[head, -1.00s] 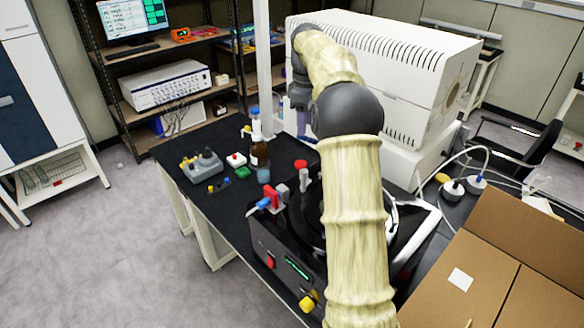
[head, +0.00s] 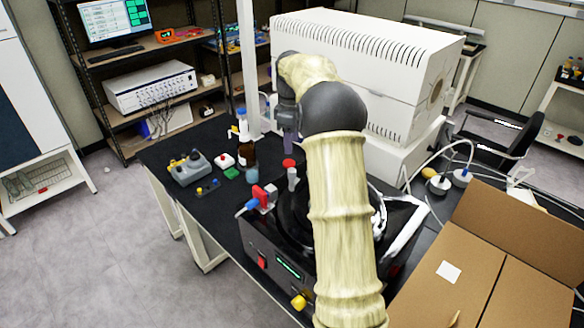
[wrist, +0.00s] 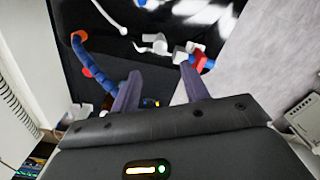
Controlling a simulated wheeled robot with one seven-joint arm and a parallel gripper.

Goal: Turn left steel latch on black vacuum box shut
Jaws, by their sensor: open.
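The black vacuum box (head: 250,240) stands on the dark bench in the head view, with a red switch, a green display and a yellow knob on its front. My pale arm covers much of its right side. A grey upright post with a red cap (head: 291,174) and a red, blue and grey fitting (head: 264,197) sit at its left. I cannot clearly tell the left steel latch among these parts. My gripper (head: 290,150) hangs above the bench behind the box. In the wrist view its two purple fingers (wrist: 160,80) are apart with nothing held between them.
A large white machine (head: 370,80) stands behind my arm. The bench's left front corner is clear.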

